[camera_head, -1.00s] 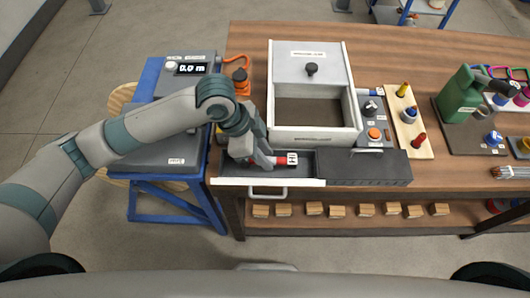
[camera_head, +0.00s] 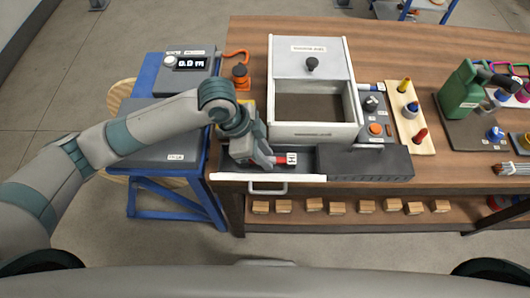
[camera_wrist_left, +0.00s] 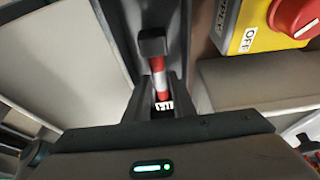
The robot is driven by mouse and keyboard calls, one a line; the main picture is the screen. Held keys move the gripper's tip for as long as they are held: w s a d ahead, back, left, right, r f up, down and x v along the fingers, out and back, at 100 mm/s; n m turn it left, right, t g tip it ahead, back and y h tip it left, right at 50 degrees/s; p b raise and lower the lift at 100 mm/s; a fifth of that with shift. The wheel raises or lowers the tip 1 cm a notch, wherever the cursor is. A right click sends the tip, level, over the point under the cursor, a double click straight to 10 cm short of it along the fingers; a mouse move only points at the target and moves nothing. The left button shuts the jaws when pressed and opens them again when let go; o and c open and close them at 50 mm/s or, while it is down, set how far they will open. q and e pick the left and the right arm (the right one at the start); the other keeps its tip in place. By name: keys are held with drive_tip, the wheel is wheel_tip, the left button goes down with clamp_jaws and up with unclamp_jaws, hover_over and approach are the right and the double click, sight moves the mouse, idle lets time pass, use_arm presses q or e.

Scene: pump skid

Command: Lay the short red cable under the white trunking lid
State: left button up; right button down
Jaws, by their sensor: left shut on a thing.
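A short red-and-white rod with a white label (camera_head: 287,159) shows at the dark open drawer along the front of the bench. It also shows in the left wrist view (camera_wrist_left: 159,82). I cannot tell whether it is the red cable. My left gripper (camera_head: 268,161) is shut on it, low at the drawer, fingers toward the right; the fingers hide part of the rod. A white box (camera_head: 312,130) stands behind the drawer. Its white panel with a dark knob (camera_head: 312,46) covers the back part, and the front part is open and empty. No trunking lid is clearly identifiable. My right gripper is out of view.
The drawer front (camera_head: 240,177) has a handle, and a dark grey cover (camera_head: 367,163) lies to its right. A switch panel (camera_head: 375,115) and a peg board (camera_head: 412,115) stand right of the box. A yellow box with a red knob (camera_wrist_left: 243,30) is close in the left wrist view.

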use_arm(q)
drive_tip(key=shift+f, duration=0.5)
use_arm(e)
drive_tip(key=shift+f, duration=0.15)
use_arm(q)
drive_tip(key=o, duration=1.1)
drive_tip(key=b+v, duration=0.2)
drive_tip(key=v, duration=1.5)
drive_tip(key=shift+a+r, duration=0.15)
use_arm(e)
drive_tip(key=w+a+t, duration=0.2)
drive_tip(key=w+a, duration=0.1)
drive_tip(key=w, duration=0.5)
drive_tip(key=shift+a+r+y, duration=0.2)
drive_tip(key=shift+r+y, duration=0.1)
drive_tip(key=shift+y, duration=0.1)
